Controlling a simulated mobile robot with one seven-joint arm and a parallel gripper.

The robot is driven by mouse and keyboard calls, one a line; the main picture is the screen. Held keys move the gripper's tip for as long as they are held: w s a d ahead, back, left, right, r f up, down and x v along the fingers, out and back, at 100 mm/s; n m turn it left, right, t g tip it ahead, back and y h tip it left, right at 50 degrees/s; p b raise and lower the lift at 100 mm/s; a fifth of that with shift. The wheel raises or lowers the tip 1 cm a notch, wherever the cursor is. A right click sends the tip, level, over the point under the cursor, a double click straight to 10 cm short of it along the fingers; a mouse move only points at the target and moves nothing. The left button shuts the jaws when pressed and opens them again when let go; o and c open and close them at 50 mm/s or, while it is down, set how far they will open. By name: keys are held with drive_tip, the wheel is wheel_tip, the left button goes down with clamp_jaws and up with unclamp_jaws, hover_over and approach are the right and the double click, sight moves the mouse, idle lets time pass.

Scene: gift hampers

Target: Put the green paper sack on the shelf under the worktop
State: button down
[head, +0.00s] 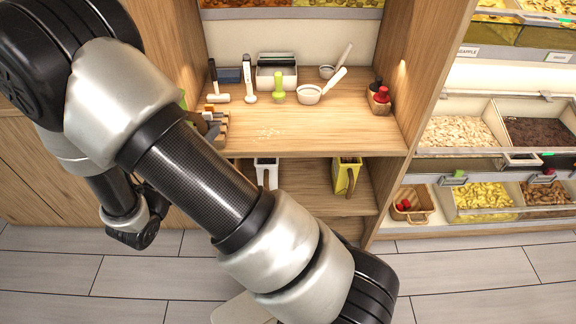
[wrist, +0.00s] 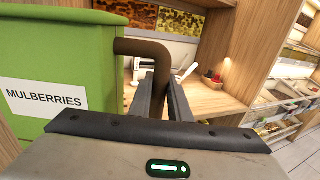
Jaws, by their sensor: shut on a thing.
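The green paper sack (wrist: 60,60), labelled MULBERRIES, fills the left of the wrist view. Its thick brown handle (wrist: 145,46) sticks out from its right side and bends down between my fingers. My gripper (wrist: 165,95) is shut on this handle, with the sack to the left of the fingers. In the head view my arm hides most of the sack and gripper; only a green sliver shows beside the arm. The shelf under the worktop (head: 310,190) holds a white sack (head: 266,170) at left and a yellow-green sack (head: 346,176) at right.
Free shelf room lies between the two sacks. Food bins (head: 460,130) stand to the right.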

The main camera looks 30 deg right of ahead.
drive_tip(key=shift+w+a+r, duration=0.1)
drive_tip(key=shift+w+r, duration=0.05)
drive_tip(key=shift+w, duration=0.25)
drive_tip(key=shift+w+f+b, duration=0.1)
drive_tip(key=shift+f+b, duration=0.8)
wheel_tip(320, 180, down, 11)
drive_tip(key=b, duration=1)
drive_tip(key=shift+b, duration=0.35)
drive_tip(key=shift+r, duration=0.1)
